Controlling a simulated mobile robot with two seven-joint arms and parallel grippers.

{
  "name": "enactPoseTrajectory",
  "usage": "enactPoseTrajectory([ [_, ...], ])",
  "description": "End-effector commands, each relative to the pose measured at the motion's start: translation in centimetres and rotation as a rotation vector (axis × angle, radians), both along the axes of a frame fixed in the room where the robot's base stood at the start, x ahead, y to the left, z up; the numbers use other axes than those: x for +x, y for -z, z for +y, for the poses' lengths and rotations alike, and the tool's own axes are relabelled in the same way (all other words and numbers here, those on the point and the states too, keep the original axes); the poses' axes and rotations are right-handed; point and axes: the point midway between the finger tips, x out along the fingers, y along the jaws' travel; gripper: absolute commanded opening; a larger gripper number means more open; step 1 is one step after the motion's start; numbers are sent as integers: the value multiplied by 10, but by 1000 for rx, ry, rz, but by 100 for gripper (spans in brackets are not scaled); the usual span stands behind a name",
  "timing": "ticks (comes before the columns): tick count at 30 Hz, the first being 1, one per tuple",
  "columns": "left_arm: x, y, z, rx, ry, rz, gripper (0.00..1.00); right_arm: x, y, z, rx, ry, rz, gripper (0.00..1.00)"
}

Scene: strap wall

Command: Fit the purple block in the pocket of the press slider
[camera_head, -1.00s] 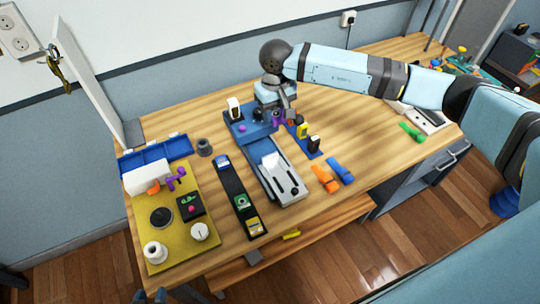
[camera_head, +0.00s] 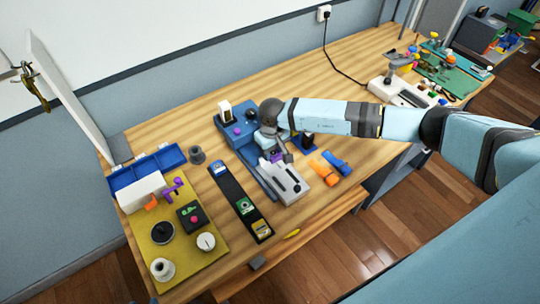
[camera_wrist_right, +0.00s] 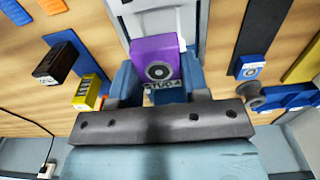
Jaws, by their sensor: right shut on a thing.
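My right gripper (camera_head: 276,155) is shut on the purple block (camera_head: 276,156), above the far end of the press slider. In the right wrist view the purple block (camera_wrist_right: 154,52) sits between the two blue fingers of the gripper (camera_wrist_right: 158,82), its face with a dark ring mark showing. The pale grey press slider (camera_head: 287,187) lies on the blue press base (camera_head: 233,131), pointing to the front. Part of the slider (camera_wrist_right: 153,22) shows behind the block in the wrist view. The pocket is hidden, and I cannot tell whether the block touches the slider. My left gripper is out of view.
A black strip with several coloured tiles (camera_head: 234,196) lies left of the press. A yellow board (camera_head: 183,240) with knobs is further left. Orange (camera_head: 322,174) and blue (camera_head: 338,162) pieces lie right of the slider. A dark block (camera_head: 308,139) stands near my gripper.

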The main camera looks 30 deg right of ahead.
Motion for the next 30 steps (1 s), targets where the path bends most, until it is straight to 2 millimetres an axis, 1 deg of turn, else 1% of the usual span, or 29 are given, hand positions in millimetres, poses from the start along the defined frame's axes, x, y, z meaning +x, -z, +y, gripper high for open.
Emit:
enactPoseTrajectory([
  [1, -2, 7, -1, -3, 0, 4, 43, -1, 13, -1, 0, -2, 1, 4],
  [4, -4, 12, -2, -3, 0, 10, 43, -3, 24, -2, 1, -7, -1, 4],
  [12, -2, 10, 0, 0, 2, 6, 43, -3, 24, -3, 0, -9, -2, 4],
  [27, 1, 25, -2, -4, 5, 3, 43, -3, 37, -3, 0, -10, -2, 4],
  [30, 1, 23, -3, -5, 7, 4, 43, -3, 36, -3, 0, -10, -1, 4],
])
